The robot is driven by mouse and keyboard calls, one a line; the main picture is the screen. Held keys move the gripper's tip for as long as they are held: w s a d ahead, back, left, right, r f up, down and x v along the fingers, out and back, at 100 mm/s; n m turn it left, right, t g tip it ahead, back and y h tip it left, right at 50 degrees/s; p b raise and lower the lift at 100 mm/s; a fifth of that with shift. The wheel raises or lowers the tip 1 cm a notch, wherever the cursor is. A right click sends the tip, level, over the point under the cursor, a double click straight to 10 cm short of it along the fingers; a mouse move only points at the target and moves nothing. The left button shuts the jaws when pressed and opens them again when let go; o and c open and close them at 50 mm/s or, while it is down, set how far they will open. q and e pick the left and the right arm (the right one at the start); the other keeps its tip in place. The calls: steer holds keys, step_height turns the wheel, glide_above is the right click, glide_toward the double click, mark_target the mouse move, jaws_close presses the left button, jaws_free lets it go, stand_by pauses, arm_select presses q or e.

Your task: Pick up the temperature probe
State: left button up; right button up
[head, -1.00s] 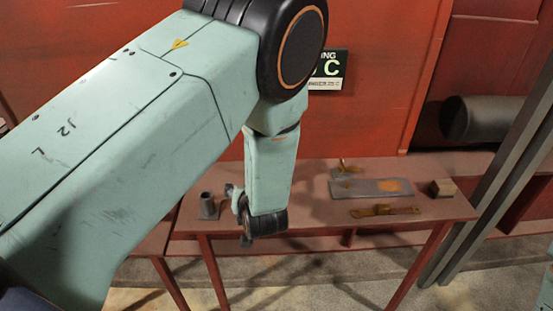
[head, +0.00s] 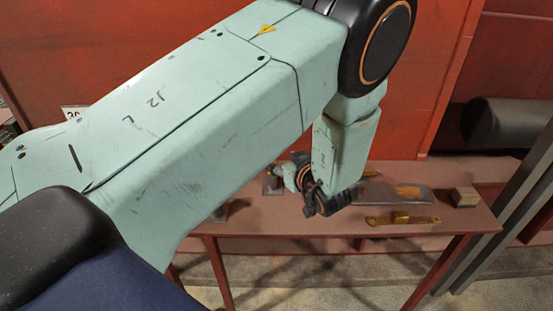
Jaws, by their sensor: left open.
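I cannot clearly make out the temperature probe. A brass-coloured piece with a long flat strip (head: 403,218) lies near the front edge of the red-brown table (head: 290,222); I cannot tell whether it is the probe. My left gripper (head: 309,206) is open over the table, left of the brass piece and apart from it. The gripper is dark and small in view, and nothing shows between its fingers. The forearm and gripper hide part of the tabletop behind them. My right gripper is out of view.
A grey plate with an orange patch (head: 397,193) lies behind the brass piece. A tan block (head: 465,197) sits at the table's right end. A dark grey fitting (head: 272,184) stands just left of the gripper. Grey slanted posts (head: 505,190) rise at the right.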

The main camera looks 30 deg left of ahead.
mark_target(274, 154)
arm_select(q)
steer(key=shift+r+x, duration=0.15)
steer(key=shift+x, duration=1.5)
steer(key=shift+r+x, duration=0.15)
steer(key=shift+x, duration=1.55)
steer(key=shift+a, duration=0.25)
jaws_close()
